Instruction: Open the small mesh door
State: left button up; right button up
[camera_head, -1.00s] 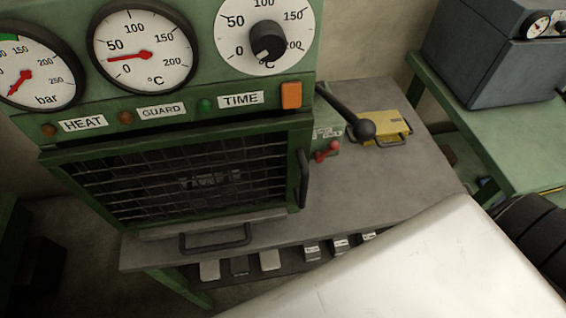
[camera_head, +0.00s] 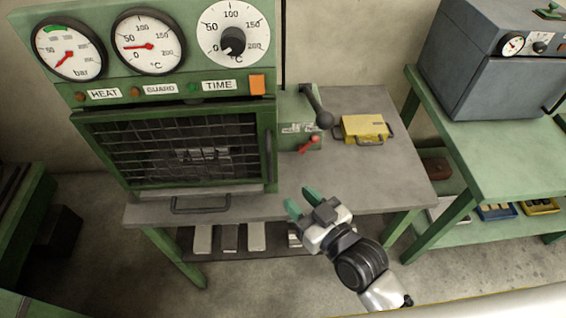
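The small mesh door (camera_head: 120,153) is a dark wire grid in a green frame on the front of the green press, at the left. It looks shut. A dark upright handle (camera_head: 267,155) is on its right edge. My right gripper (camera_head: 302,201) is in front of the table edge, below and to the right of that handle, apart from it. Its green-tipped fingers are spread and nothing shows between them. My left gripper is not in view.
A black lever (camera_head: 316,106), a red switch (camera_head: 309,143) and a yellow case (camera_head: 363,128) are right of the door on the grey tabletop (camera_head: 370,180). A dark bar handle (camera_head: 200,205) juts out below the door. A green bench (camera_head: 490,160) with a grey box stands at the right.

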aim_at(271, 165)
jog(key=shift+t, duration=0.3)
jog(key=w+a+r, duration=0.1)
jog(key=w, duration=0.1)
jog(key=w+a+r+p, duration=0.1)
jog(key=w+a, duration=0.1)
jog(key=w+a+r+p, duration=0.1)
jog(key=w+a, duration=0.1)
jog(key=w, duration=0.1)
jog(key=shift+a+r, duration=0.15)
jog(key=shift+w+a, duration=0.3)
jog(key=shift+w, duration=0.2)
grip_shut()
